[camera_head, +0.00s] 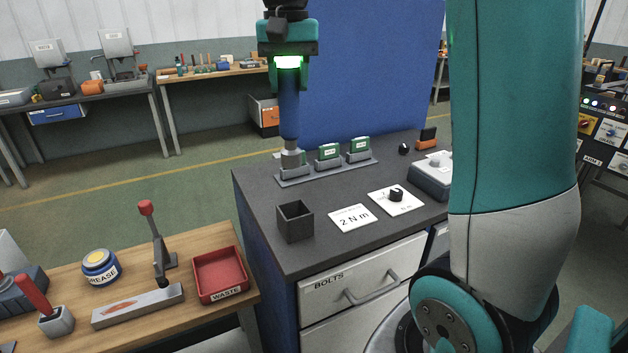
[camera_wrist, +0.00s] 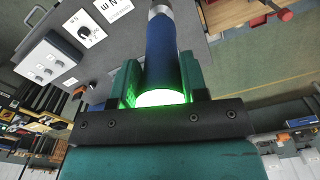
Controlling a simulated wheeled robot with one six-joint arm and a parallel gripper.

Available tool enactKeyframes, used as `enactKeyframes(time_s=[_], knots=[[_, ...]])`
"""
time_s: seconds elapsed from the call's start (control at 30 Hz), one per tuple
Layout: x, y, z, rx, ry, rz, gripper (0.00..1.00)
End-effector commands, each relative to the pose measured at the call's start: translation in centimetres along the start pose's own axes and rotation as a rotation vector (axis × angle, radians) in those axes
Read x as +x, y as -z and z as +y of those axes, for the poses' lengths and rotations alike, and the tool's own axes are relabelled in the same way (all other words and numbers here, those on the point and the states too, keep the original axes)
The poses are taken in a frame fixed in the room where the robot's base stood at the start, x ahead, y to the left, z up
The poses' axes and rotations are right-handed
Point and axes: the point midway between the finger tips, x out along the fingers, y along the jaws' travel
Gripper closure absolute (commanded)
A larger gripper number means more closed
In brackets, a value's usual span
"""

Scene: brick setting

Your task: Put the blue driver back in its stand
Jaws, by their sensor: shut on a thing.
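The blue driver (camera_head: 289,112) hangs upright with its grey lower end down. My gripper (camera_head: 288,78) is shut on its upper part; the blue body also shows between the two fingers in the wrist view (camera_wrist: 162,50). A green light glows at the grip. The stand (camera_head: 326,172) is a grey strip on the dark bench top with several holders in a row. The driver's lower end is at the leftmost holder (camera_head: 295,172). I cannot tell whether it is seated in it or just above it. The tip is hidden.
Two green-topped units (camera_head: 329,152) (camera_head: 359,147) fill the other holders. A dark open box (camera_head: 295,222), a "2 N m" card (camera_head: 352,218) and a knob plate (camera_head: 396,199) sit nearer. A blue panel (camera_head: 365,70) rises behind.

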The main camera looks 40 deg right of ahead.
Motion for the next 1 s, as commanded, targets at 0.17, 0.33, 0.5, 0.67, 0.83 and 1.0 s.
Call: enactKeyframes(time_s=[0.17,0.33,0.5,0.67,0.83,1.0], knots=[[4.8,-0.1,0.0,-0.001,-0.002,-0.005,0.93],[9.1,-0.1,0.1,0.001,-0.002,-0.004,0.93],[11.8,0.0,0.1,0.001,0.0,-0.001,0.93],[13.0,0.0,0.1,0.003,0.0,-0.001,0.93],[15.5,0.0,0.1,0.003,-0.001,-0.003,0.93],[16.8,0.0,0.1,0.003,0.001,0.001,0.93]])
